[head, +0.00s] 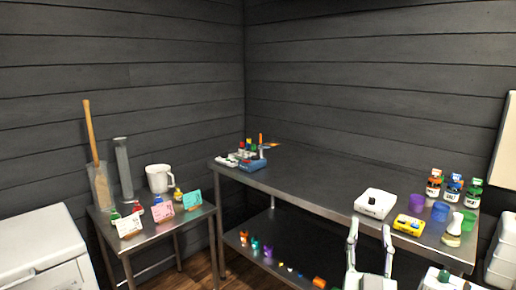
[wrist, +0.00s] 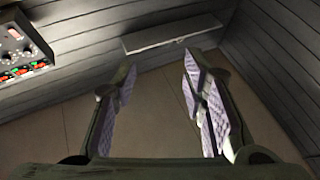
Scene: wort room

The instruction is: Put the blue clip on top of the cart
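My gripper (head: 370,232) is at the bottom right of the head view, in front of the long steel table. In the wrist view its two pale, ridged finger pads (wrist: 160,95) stand wide apart with nothing between them. I cannot make out a blue clip for certain. Several tiny coloured pieces (head: 290,268) lie on the long table's lower shelf, too small to tell apart. Nothing in view is clearly a cart.
A smaller table (head: 145,232) bears a white jug (head: 159,178) and cards. A white cabinet (head: 40,245) stands left. The long table's middle is clear.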

